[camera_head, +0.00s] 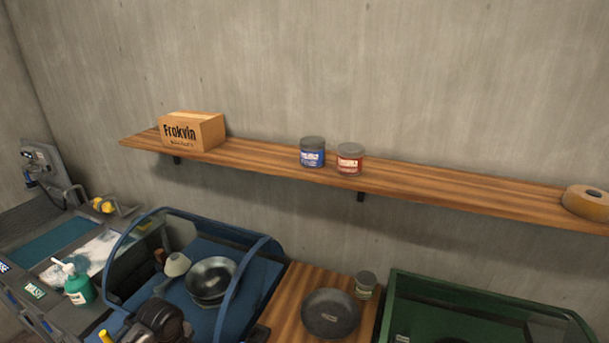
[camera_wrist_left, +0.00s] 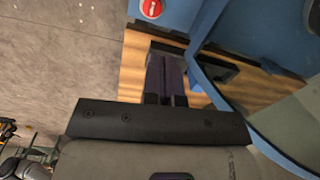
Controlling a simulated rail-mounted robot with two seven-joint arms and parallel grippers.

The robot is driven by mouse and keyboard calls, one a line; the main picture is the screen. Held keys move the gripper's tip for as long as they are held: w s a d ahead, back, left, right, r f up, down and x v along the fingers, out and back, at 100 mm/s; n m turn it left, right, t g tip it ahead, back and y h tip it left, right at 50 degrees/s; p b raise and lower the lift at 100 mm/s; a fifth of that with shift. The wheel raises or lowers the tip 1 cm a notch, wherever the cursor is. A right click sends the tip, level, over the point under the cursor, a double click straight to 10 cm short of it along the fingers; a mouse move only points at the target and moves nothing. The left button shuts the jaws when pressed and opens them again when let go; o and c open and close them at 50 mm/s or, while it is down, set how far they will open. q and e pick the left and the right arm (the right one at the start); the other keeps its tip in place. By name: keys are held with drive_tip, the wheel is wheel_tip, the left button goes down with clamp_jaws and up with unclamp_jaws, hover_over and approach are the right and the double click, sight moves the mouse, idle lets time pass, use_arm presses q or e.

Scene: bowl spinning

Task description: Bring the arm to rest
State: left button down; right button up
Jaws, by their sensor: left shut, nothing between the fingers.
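My left gripper (camera_wrist_left: 166,82) shows in the left wrist view. Its dark fingers are together with nothing between them, over a strip of wooden surface (camera_wrist_left: 135,65) beside a blue housing (camera_wrist_left: 178,12). I cannot make out the left gripper in the head view. My right gripper is in neither view. In the head view a shiny metal bowl (camera_head: 211,277) sits inside the blue machine (camera_head: 262,240), apart from any gripper I can see.
A wooden shelf (camera_head: 260,156) holds a cardboard box (camera_head: 192,132), a blue tin (camera_head: 312,153), a red tin (camera_head: 350,159) and a tape roll (camera_head: 588,203). A dark pan (camera_head: 330,313) lies near a green crate (camera_head: 480,285). A green bottle (camera_head: 78,287) stands left.

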use_arm(q)
drive_tip(key=w+d+r+n+t+y, duration=0.1)
drive_tip(key=w+d+r+n+t, duration=0.15)
drive_tip(key=r+n, duration=0.4)
drive_tip(key=w+d+r+n+t+y, duration=0.1)
drive_tip(key=d+r+n+t, duration=0.1)
drive_tip(key=r+n+t, duration=0.4)
drive_tip(key=s+d+r+n+t, duration=0.1)
drive_tip(key=s+d+r+n, duration=0.1)
drive_tip(key=s+d+r, duration=0.3)
drive_tip(key=s+d+f+n+g+h, duration=0.1)
drive_tip(key=s+f+g, duration=0.1)
drive_tip(key=s+f, duration=0.7)
drive_tip(key=s+d+f+n+g, duration=0.15)
drive_tip(key=s+f, duration=0.35)
drive_tip(key=s, duration=0.8)
drive_tip(key=s+d+f+n+g+h, duration=0.1)
drive_tip(key=s+f+g, duration=0.2)
drive_tip(key=s+f, duration=0.6)
drive_tip(key=w+p+v, duration=0.2)
drive_tip(key=p+v, duration=0.7)
drive_tip(key=v, duration=0.1)
drive_tip(key=w+r+p+v, duration=0.1)
drive_tip(key=w+p+v, duration=0.1)
drive_tip(key=p+v, duration=0.8)
drive_tip(key=shift+d+r, duration=0.15)
drive_tip(key=shift+r, duration=0.4)
